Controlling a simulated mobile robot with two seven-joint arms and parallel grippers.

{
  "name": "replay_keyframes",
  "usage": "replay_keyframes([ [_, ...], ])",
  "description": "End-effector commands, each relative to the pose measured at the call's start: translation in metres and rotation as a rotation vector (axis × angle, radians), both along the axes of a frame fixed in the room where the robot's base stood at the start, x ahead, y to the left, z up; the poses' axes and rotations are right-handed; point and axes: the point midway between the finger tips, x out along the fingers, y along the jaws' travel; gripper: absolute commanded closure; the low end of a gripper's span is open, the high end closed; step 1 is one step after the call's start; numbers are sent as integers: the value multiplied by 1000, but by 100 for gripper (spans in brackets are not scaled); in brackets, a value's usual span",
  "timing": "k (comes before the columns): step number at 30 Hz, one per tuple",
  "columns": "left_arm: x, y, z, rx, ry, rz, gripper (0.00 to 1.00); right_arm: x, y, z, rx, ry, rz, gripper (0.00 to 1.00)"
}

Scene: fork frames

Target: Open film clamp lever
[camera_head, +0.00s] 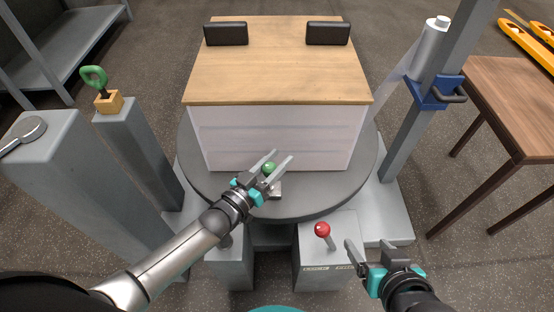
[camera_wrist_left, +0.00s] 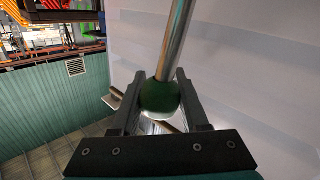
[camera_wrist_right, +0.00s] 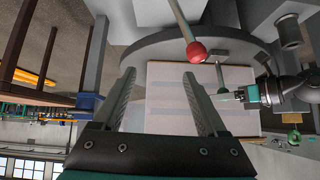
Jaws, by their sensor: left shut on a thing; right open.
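A green ball knob (camera_head: 269,168) on a metal rod stands at the front of the turntable, against the box's front. My left gripper (camera_head: 277,160) is shut on this knob. In the left wrist view the green knob (camera_wrist_left: 160,98) sits between the two fingers, with its metal rod (camera_wrist_left: 178,40) running away from it. A red ball knob (camera_head: 322,229) on a short lever stands on a grey pedestal in front of the turntable; it also shows in the right wrist view (camera_wrist_right: 196,50). My right gripper (camera_head: 368,250) is open and empty, to the right of the red knob.
A wood-topped, white-sided box (camera_head: 280,75) stands on the round grey turntable (camera_head: 345,182). A film roll (camera_head: 431,48) and blue bracket (camera_head: 432,92) are by the mast at right. Pedestals stand at left, one with a green-handled tool (camera_head: 95,78). A brown table (camera_head: 515,100) is at right.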

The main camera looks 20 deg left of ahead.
Motion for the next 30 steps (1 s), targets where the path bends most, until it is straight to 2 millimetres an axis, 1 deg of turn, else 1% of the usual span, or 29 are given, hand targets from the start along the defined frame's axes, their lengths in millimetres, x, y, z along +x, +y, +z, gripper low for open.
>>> replay_keyframes([
  [10,-4,-1,-1,0,2,0,100,-6,-5,-2,-19,47,-4,25],
  [17,-9,-3,-1,-1,3,-2,100,-7,-11,4,-37,72,-14,25],
  [23,-18,-6,0,-4,3,-2,100,-17,-24,7,-77,163,-33,25],
  [30,-36,-12,-3,-7,1,-4,100,-41,-46,14,-139,323,-70,25],
])
